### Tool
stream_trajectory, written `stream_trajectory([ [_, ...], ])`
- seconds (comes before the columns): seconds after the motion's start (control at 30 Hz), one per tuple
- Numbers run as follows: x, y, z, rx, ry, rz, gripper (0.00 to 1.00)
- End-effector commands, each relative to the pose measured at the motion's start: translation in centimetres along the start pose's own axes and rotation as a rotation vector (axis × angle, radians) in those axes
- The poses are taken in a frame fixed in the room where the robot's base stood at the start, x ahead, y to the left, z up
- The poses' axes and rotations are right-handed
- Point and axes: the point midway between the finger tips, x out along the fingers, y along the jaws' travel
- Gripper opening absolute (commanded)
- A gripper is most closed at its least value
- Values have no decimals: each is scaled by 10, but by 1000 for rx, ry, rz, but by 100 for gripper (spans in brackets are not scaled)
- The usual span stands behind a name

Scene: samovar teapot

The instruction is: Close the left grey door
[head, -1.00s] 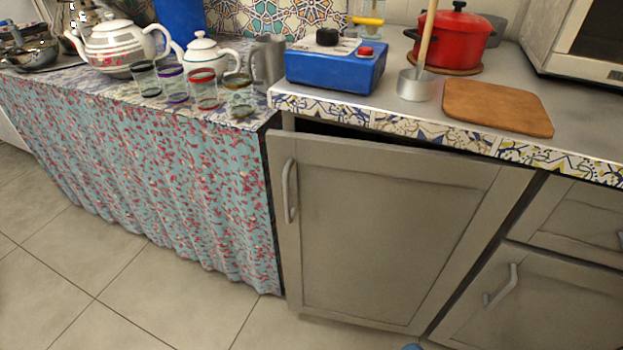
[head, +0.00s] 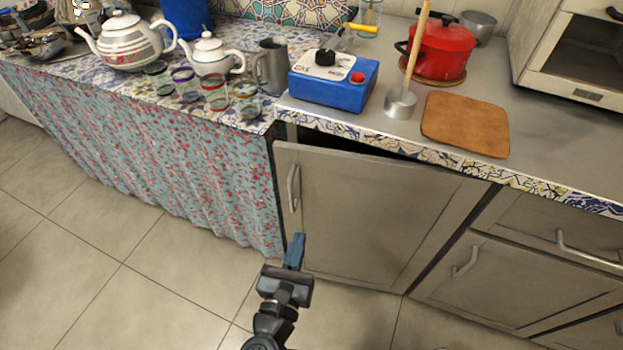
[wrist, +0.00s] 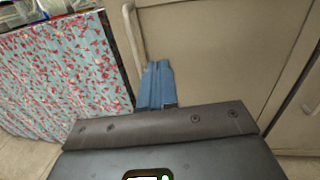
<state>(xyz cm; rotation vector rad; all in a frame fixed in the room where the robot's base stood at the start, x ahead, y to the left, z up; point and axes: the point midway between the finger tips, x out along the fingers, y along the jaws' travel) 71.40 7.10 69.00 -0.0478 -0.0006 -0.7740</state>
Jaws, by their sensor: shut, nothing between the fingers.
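The left grey door (head: 365,215) is under the counter in the head view. It stands slightly ajar, with a dark gap along its top edge and its handle side swung out. Its vertical handle (head: 292,187) is near its left edge. My gripper (head: 295,250) is shut and empty, in front of the door's lower left part, below the handle. In the wrist view, the blue fingers (wrist: 156,84) are together and point at the door face (wrist: 215,50), just right of the handle (wrist: 136,35). I cannot tell whether they touch the door.
A floral curtain (head: 150,155) hangs left of the door. Grey drawers (head: 470,265) are to the right. The counter above holds a blue box (head: 330,85), a red pot (head: 442,50) and a wooden board (head: 465,123). The tiled floor (head: 120,280) in front is clear.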

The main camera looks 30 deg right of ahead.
Motion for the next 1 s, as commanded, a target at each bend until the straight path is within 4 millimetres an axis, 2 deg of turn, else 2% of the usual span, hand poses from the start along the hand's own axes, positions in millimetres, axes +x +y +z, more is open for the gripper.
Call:
stream_trajectory([
  [0.13, 1, 7, 2, 43, 19, -19, 0],
  [0.27, 12, 7, 2, 45, 20, -23, 0],
  [0.7, 95, 5, 1, 43, 18, -23, 0],
  [1.0, 133, 4, 0, 43, 19, -20, 0],
])
